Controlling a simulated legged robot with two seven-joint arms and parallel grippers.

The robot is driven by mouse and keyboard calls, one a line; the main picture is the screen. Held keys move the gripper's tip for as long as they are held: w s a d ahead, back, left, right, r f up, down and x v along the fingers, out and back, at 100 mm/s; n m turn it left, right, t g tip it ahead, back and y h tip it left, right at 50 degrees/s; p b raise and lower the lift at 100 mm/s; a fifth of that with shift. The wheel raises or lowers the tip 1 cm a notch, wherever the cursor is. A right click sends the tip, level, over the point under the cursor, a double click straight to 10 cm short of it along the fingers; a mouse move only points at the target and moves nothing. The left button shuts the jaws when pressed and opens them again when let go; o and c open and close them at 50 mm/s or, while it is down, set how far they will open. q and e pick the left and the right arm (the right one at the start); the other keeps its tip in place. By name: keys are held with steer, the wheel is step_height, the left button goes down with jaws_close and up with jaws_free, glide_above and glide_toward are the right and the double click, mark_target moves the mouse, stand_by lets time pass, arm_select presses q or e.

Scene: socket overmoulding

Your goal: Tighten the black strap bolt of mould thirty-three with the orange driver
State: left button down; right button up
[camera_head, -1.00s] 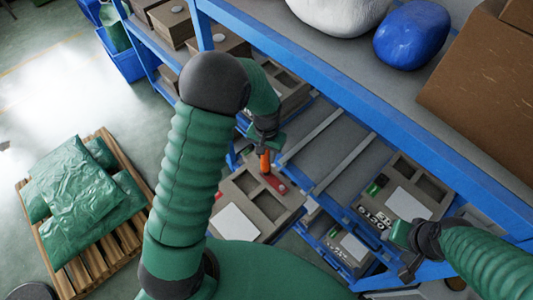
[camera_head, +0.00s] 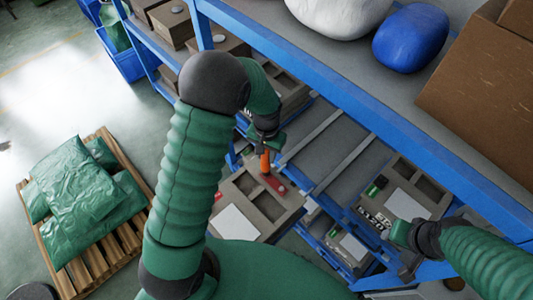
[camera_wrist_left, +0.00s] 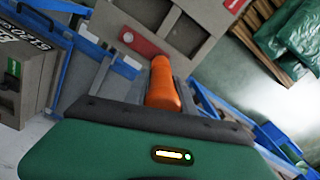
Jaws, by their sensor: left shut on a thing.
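My left gripper (camera_head: 266,138) is shut on the orange driver (camera_head: 265,163), which points down at a grey mould (camera_head: 240,187). The driver also shows in the left wrist view (camera_wrist_left: 162,88), partly hidden by the gripper body. A red strap (camera_head: 276,184) with a pale bolt lies on this mould, beside the driver; it shows in the left wrist view (camera_wrist_left: 142,44) too. I cannot tell whether the driver's tip touches anything. No black strap and no number thirty-three can be made out. My right gripper (camera_head: 408,262) is low at the right, apart from the driver; its jaws are unclear.
Another grey mould (camera_head: 432,189) with white digits sits right of the bare rack rails (camera_head: 345,160). A blue shelf beam (camera_head: 330,85) crosses above, carrying a brown box (camera_head: 480,100) and a blue sack (camera_head: 411,35). A pallet with green bags (camera_head: 85,205) stands at left.

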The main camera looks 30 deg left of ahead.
arm_select(q)
steer(key=shift+r+p, duration=1.3)
steer(key=shift+r, duration=0.7)
